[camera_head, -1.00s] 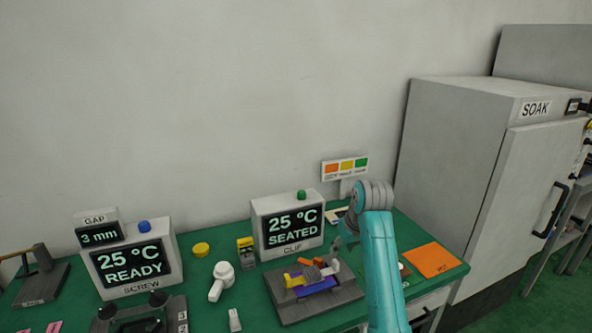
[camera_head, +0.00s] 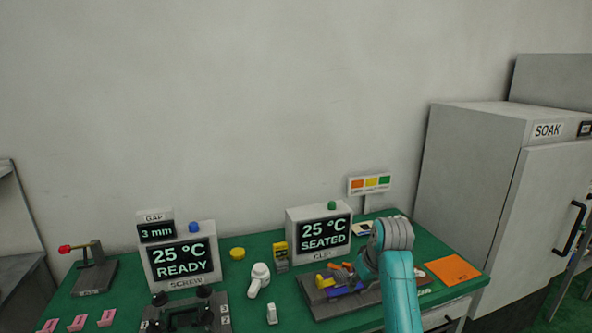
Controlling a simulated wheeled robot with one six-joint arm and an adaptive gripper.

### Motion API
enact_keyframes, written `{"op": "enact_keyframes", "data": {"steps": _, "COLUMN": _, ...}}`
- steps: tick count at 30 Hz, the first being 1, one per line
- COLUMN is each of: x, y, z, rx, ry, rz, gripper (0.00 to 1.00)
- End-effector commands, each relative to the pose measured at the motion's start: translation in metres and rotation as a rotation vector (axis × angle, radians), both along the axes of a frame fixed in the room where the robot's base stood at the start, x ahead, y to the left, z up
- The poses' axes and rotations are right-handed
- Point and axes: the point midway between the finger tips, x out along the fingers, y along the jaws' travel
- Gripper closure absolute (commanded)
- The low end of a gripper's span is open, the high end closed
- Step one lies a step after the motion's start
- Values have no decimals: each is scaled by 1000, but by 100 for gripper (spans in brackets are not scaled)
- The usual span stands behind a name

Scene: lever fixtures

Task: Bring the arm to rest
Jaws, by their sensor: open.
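My arm's turquoise link and grey wrist joint stand in front of the right part of the green bench. My gripper (camera_head: 364,266) is mostly hidden behind the wrist; a dark part of it shows beside the clip fixture (camera_head: 322,309). The jaws look open, and I see nothing held. The fixture is a grey block with yellow, orange and blue parts on it. Its display (camera_head: 320,233) reads 25 °C SEATED. I cannot tell whether the gripper touches the fixture.
The screw station display (camera_head: 181,257) reads READY, with its dark fixture (camera_head: 185,314) in front. A red-tipped lever fixture (camera_head: 92,270) stands at the left. An orange mat (camera_head: 453,270) lies at the right, beside the SOAK cabinet (camera_head: 485,190). The wall above is clear.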

Motion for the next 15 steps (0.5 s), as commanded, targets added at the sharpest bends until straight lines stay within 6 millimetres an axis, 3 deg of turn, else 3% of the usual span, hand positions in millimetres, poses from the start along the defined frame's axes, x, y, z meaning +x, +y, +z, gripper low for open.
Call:
{"op": "enact_keyframes", "data": {"steps": 8, "x": -8, "y": 0, "z": -31, "rx": 4, "ry": -21, "rz": -15, "gripper": 58}}
{"op": "enact_keyframes", "data": {"steps": 15, "x": -22, "y": 0, "z": -71, "rx": 11, "ry": -56, "rz": -37, "gripper": 58}}
